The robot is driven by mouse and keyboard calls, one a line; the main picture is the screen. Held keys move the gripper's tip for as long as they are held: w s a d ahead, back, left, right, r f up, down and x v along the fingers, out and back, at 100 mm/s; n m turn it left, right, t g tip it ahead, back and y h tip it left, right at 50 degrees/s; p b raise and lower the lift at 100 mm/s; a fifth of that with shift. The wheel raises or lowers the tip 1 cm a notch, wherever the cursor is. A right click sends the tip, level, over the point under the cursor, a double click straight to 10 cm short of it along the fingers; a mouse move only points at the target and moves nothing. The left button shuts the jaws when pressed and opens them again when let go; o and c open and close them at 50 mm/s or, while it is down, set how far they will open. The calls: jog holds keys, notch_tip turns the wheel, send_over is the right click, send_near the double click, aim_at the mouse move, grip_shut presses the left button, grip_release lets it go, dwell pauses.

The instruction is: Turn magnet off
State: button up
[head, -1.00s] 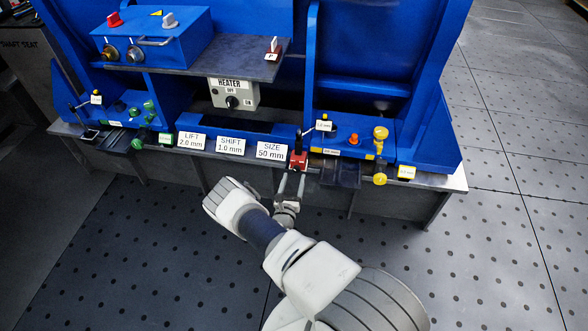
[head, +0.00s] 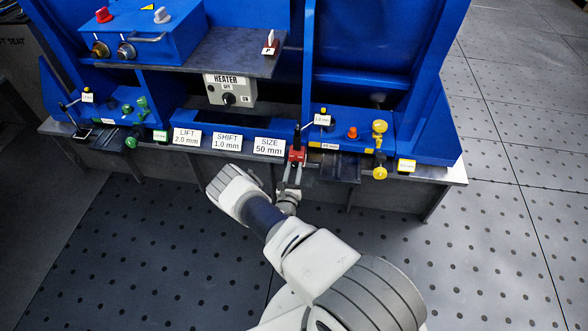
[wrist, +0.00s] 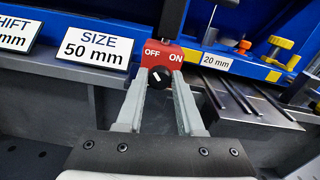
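The magnet switch is a red block marked OFF on the left and ON on the right (wrist: 163,54), at the front edge of the blue bench; it also shows in the head view (head: 297,154). Its round black knob (wrist: 159,77) has a white mark slanting to the upper left, toward OFF. My gripper (wrist: 159,84) faces the switch with one finger on each side of the knob. The fingers look closed against the knob's sides; the contact itself is hard to see. In the head view my gripper (head: 292,176) is just below the red block.
Label plates, including SIZE 50 mm (head: 269,147), stand left of the switch. A black lever rises behind it. Yellow knobs (head: 380,150) are to the right. The heater box (head: 231,91) sits above. The floor in front is clear.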

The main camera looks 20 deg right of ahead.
grip_shut()
jog(key=shift+m, duration=0.4)
jog(key=m+p, duration=0.1)
jog(key=m, duration=0.2)
jog(key=m+p, duration=0.2)
jog(key=m, duration=0.2)
jog(key=shift+m, duration=0.3)
jog(key=m+p, duration=0.1)
jog(key=m, duration=0.3)
jog(key=shift+p, duration=0.3)
jog(key=shift+f+m+p, duration=0.1)
jog(key=shift+m+p, duration=0.25)
jog(key=shift+m, duration=1.75)
